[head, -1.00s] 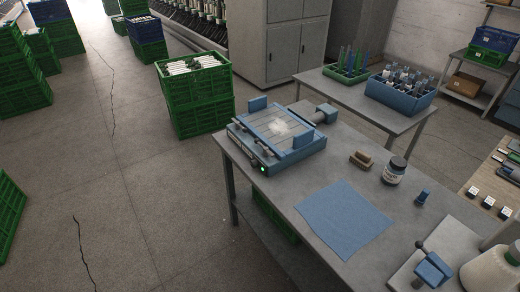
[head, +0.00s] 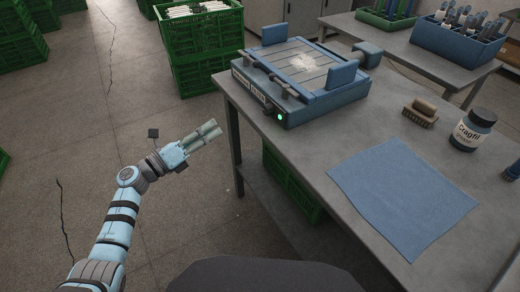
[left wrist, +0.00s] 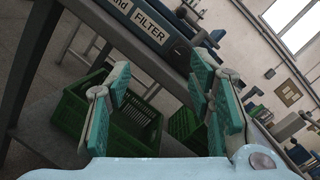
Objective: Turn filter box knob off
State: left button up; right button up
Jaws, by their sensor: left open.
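The blue filter box (head: 325,99) sits on the near left corner of the grey table (head: 300,150), with pale dust on its slatted top. In the left wrist view the FILTER label (left wrist: 152,24) shows at the top. My left gripper (head: 214,128) is left of the table edge, in front of the box and apart from it. Its fingers are spread and empty in the left wrist view (left wrist: 160,95). My right gripper is not in view.
A blue cloth (head: 400,198), a brush (head: 420,112) and a labelled jar (head: 473,130) lie right of the box. A green crate (head: 290,185) is under the table. Stacked green crates (head: 205,60) stand behind the arm. The floor around the arm is clear.

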aim_at(265, 111)
pick_arm(q)
jog(key=w+d+m+g+b, duration=0.1)
jog(key=w+d+m+b, duration=0.1)
jog(key=d+m, duration=0.1)
jog(key=w+d+m+g+h+b, duration=0.1)
jog(key=w+d+m+b, duration=0.1)
jog(key=d, duration=0.4)
jog(key=w+d+r+m+g+b, duration=0.1)
jog(key=w+d+m+b, duration=0.1)
jog(key=w+d+m, duration=0.1)
jog(key=shift+w+d+r+m+g+h, duration=0.15)
jog(key=shift+d+m+g+h, duration=0.2)
jog(key=shift+d, duration=0.35)
jog(key=shift+w+d, duration=0.2)
jog(key=shift+d, duration=0.05)
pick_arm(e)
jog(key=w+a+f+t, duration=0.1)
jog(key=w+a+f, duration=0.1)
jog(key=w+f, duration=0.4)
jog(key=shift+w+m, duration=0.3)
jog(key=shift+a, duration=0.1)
pick_arm(q)
grip_shut()
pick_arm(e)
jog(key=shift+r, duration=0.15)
